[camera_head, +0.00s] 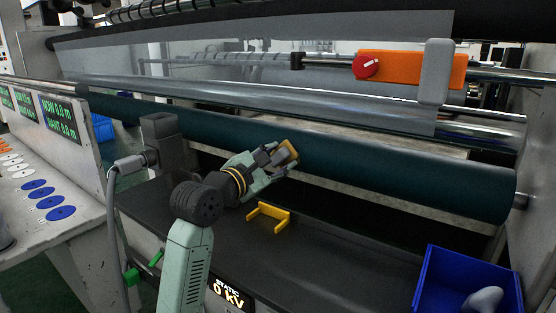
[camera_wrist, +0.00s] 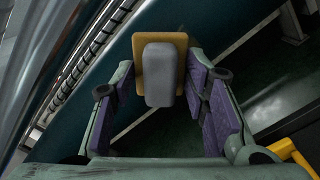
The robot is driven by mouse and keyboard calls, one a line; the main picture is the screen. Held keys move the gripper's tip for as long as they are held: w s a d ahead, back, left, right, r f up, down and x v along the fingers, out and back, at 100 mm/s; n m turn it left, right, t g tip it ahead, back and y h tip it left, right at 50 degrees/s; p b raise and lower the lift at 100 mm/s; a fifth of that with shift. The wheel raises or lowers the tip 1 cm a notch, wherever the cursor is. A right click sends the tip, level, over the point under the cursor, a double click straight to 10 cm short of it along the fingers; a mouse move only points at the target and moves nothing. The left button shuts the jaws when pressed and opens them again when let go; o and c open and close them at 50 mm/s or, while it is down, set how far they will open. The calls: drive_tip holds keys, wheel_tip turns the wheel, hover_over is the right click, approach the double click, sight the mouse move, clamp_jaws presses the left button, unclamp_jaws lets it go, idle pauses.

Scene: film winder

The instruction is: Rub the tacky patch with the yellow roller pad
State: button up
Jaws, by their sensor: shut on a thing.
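The yellow roller pad (camera_head: 289,152) is tan-yellow with a grey grip block (camera_wrist: 160,78). My gripper (camera_head: 273,160) is shut on the grip block, with a finger on each side in the wrist view. The pad's yellow face (camera_wrist: 160,45) points away from my gripper. In the head view the pad is at the front of the long dark teal roller (camera_head: 380,172); I cannot tell whether they touch. I cannot make out a tacky patch on the roller, and my gripper and pad cover part of it.
An empty yellow bracket (camera_head: 268,216) stands on the dark deck (camera_head: 340,265) below my gripper. A blue bin (camera_head: 430,278) holding a pale object (camera_head: 485,298) is at right. An orange block with a red knob (camera_head: 366,66) is above. A control panel (camera_head: 60,120) is at left.

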drive_tip(key=shift+b+v, duration=1.05)
drive_tip(key=shift+v, duration=1.9)
drive_tip(key=shift+w+a+f, duration=0.1)
drive_tip(key=shift+a, duration=0.1)
drive_tip(key=b+v, duration=0.1)
drive_tip(key=v, duration=0.2)
drive_tip(key=shift+x, duration=3.5)
drive_tip(key=shift+x, duration=1)
